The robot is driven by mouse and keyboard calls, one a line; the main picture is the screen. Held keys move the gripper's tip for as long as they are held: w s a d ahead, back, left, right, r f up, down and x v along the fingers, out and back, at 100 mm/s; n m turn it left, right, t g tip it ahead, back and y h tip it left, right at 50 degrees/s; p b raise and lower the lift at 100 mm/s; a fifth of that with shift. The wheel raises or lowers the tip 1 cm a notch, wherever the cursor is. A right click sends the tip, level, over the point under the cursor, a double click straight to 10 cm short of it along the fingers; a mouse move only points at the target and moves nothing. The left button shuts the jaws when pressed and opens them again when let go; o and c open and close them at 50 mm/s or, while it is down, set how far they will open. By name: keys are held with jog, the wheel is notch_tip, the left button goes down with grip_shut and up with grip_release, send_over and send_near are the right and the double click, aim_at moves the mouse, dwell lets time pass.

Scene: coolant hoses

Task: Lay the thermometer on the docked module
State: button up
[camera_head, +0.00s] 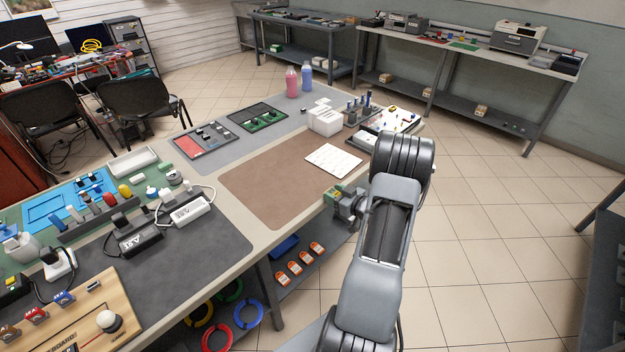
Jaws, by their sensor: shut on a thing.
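I cannot make out a thermometer in this view. A flat pale unit (378,131) with small yellow and dark parts on top lies at the table's far right corner. It may be the docked module, but I cannot tell for sure. My arm stands in front of its near side.
A white sheet (334,158) lies on the mostly bare brown mat (270,185). A white block (324,120), pink bottle (292,82) and blue bottle (306,77) stand farther back.

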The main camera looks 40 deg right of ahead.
aim_at(313, 185)
jog(key=x, duration=0.3)
jog(key=r+x, duration=0.1)
jog(key=x, duration=0.2)
jog(key=r+p+x, duration=0.1)
jog(key=x, duration=0.2)
jog(key=shift+w+a, duration=0.1)
jog(key=shift+w, duration=0.35)
jog(key=shift+w+f, duration=0.15)
jog(key=shift+w, duration=0.2)
jog(key=shift+f, duration=0.3)
jog(key=o, duration=0.9)
jog(key=shift+o, duration=0.2)
jog(key=shift+r, duration=0.15)
